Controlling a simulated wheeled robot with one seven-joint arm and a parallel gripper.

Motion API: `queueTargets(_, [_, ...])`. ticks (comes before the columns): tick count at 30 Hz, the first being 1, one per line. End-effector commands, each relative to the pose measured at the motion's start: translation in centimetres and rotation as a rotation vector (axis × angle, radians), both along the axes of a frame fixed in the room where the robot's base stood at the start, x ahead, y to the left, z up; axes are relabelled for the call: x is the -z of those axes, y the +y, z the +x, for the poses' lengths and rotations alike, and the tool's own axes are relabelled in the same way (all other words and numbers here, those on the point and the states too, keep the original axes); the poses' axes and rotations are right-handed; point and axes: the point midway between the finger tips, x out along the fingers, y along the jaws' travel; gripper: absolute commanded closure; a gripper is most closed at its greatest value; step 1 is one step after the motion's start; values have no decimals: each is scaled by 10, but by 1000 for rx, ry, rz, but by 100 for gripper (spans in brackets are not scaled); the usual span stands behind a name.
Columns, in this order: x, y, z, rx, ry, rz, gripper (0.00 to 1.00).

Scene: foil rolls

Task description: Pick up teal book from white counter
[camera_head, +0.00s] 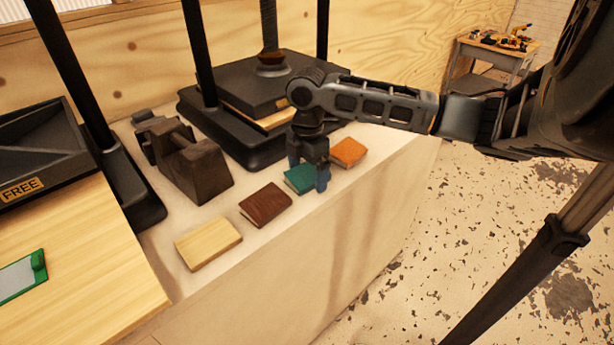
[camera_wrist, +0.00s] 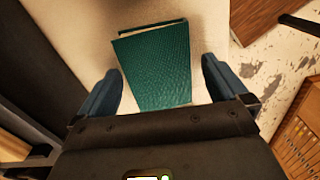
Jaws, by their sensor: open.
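The teal book (camera_head: 297,180) lies flat on the white counter (camera_head: 325,235), between a dark brown book and an orange book. My gripper (camera_head: 308,174) is above it with fingers pointing down, hiding part of it in the head view. In the wrist view, the teal book (camera_wrist: 158,68) shows its textured cover and pale page edge. My open gripper (camera_wrist: 161,70) has one blue finger to each side of the book, with gaps to both. The head view does not clearly show how far the fingertips are above the counter.
The dark brown book (camera_head: 265,204), a pale yellow book (camera_head: 208,243) and the orange book (camera_head: 348,152) lie along the counter's front edge. A brown tape-dispenser-like block (camera_head: 188,160) and a black press (camera_head: 250,95) stand behind. A wooden table (camera_head: 85,265) adjoins at left.

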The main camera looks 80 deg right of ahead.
Motion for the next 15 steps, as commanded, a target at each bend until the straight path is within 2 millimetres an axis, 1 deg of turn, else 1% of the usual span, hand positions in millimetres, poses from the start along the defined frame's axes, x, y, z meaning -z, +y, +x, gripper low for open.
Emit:
queueTargets(4, [0, 0, 0, 0, 0, 0, 0])
queueTargets(5, [0, 0, 0, 0, 0, 0, 2])
queueTargets(15, [0, 0, 0, 0, 0, 0, 34])
